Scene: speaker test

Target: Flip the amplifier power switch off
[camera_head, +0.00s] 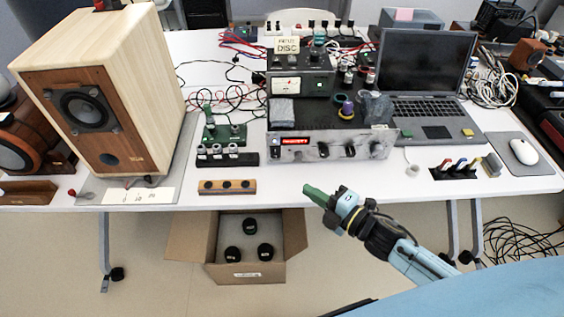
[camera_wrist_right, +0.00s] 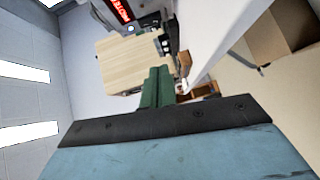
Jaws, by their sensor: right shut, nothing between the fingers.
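The amplifier (camera_head: 330,145) is a silver-fronted box with a lit red display and several black knobs, at the middle front of the table. In the right wrist view the green fingers (camera_wrist_right: 157,88) lie together, and part of the amplifier's red display (camera_wrist_right: 119,10) shows at the top. My left gripper is not in view.
A large wooden speaker (camera_head: 150,80) stands at the left. A laptop (camera_head: 425,80) and mouse (camera_head: 523,152) are at the right. A wooden block with black knobs (camera_head: 227,187) lies by the front edge. An open cardboard box (camera_head: 190,240) is on the floor below.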

